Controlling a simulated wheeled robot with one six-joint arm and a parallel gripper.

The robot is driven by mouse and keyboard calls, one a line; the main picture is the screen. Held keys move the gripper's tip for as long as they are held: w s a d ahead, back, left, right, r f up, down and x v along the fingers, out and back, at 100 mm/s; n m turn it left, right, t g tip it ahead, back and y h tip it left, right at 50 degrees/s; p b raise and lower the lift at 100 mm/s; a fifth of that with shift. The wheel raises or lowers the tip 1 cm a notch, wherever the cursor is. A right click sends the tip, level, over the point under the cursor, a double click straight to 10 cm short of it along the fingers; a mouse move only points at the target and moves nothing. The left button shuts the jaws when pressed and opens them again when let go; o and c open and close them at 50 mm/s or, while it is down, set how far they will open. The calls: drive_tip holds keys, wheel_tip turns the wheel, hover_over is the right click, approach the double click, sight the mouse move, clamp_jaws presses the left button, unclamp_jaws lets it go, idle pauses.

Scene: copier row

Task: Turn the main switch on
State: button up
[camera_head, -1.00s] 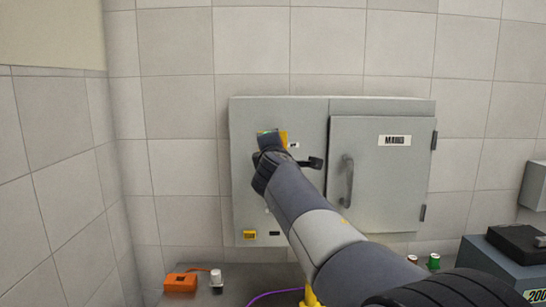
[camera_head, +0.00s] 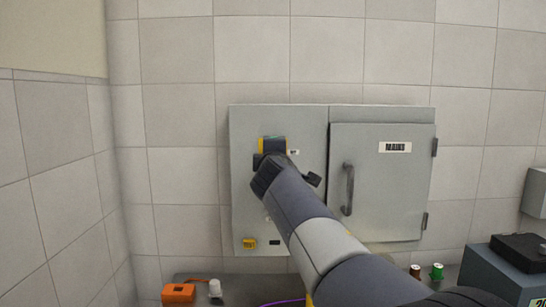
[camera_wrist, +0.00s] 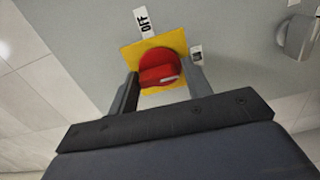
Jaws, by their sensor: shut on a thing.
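The main switch is a red rotary knob (camera_wrist: 158,68) on a yellow square plate (camera_wrist: 133,52), in the wrist view. A label reading OFF (camera_wrist: 144,21) is above the plate in that view. A smaller label (camera_wrist: 196,53) is at its right, partly hidden and hard to read. The knob's grip bar lies roughly across the picture, with a pale mark at its right end. My gripper (camera_wrist: 163,85) has one finger on each side of the knob and is shut on it. In the head view my gripper (camera_head: 272,158) hides the knob; only some yellow plate shows.
The grey cabinet (camera_head: 250,205) hangs on a tiled wall. Its closed right door (camera_head: 390,195) has a handle (camera_head: 348,188) and a label. Below are an orange box (camera_head: 179,293), a white-capped item (camera_head: 215,288) and small spools. A dark box (camera_head: 510,275) stands at right.

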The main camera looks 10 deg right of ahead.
drive_tip(key=o, duration=0.9)
drive_tip(key=s, duration=0.3)
drive_tip(key=s+a+b, duration=0.1)
drive_tip(key=s, duration=0.3)
drive_tip(key=s+a+b, duration=0.1)
drive_tip(key=s, duration=0.2)
drive_tip(key=shift+s, duration=0.35)
drive_tip(key=shift+d, duration=0.1)
drive_tip(key=w, duration=0.3)
drive_tip(key=w+d+p, duration=0.1)
drive_tip(key=w, duration=0.3)
drive_tip(key=w+d+p, duration=0.1)
drive_tip(key=w, duration=0.2)
drive_tip(key=shift+w, duration=0.35)
